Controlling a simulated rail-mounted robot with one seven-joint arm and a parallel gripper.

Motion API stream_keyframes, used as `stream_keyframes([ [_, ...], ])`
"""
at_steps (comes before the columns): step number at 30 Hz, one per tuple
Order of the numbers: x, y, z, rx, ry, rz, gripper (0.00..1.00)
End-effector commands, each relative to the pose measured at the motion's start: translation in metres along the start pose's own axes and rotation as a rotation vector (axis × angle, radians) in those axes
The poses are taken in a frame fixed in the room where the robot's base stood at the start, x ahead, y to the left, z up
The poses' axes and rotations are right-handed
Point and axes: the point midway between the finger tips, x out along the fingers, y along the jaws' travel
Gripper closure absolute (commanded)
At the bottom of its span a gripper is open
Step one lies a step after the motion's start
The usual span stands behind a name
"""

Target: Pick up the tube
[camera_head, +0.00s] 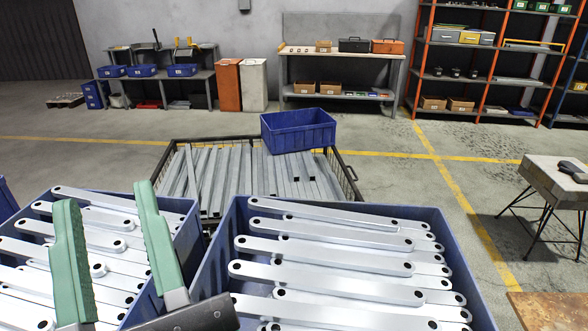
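Long grey tubes or bars (222,172) lie packed side by side in a dark wire-sided crate (346,172) at mid-picture. A few short pieces (308,171) lie on top at its right; I cannot tell which piece is the tube. My gripper (105,195) is at the lower left, its two green fingers spread wide. No held thing shows between them. The fingers appear over the left blue bin, nearer to me than the crate. Whether they touch anything is unclear.
Two blue bins, left (183,206) and right (447,235), hold several flat silver brackets with end holes. A blue box (298,131) sits at the crate's back edge. A stool-like table (548,184) stands right. Open floor lies behind, before shelves (482,60).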

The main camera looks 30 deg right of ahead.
Motion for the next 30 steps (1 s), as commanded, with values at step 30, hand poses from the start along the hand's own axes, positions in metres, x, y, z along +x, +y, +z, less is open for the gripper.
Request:
stream_keyframes([
  [30, 0.032, 0.0, -0.046, 0.002, 0.001, 0.0, 0.47],
])
